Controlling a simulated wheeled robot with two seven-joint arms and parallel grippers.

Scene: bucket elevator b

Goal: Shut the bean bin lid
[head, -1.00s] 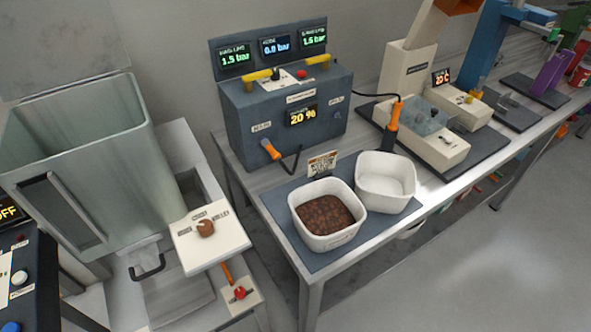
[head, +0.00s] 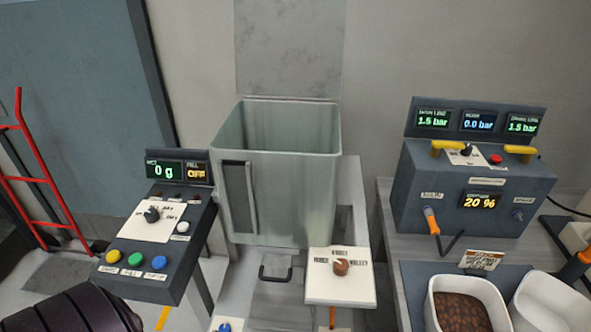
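The bean bin (head: 285,195) is a large, pale greenish metal box with an open top, in the middle of the head view. A dark upright window strip (head: 238,197) is on its front left. Its lid (head: 289,48) appears as a grey mottled panel standing upright behind the back rim, so the bin is open. No beans show inside from this angle. Neither of my grippers is in view. A dark ribbed shape at the bottom left may be part of my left arm.
A control console (head: 155,240) with coloured buttons and displays reading 0 g and OFF stands left of the bin. A white knob panel (head: 340,277) is in front. A pressure unit (head: 470,190) and a tub of brown beans (head: 462,310) stand right. A red hand truck (head: 30,170) is far left.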

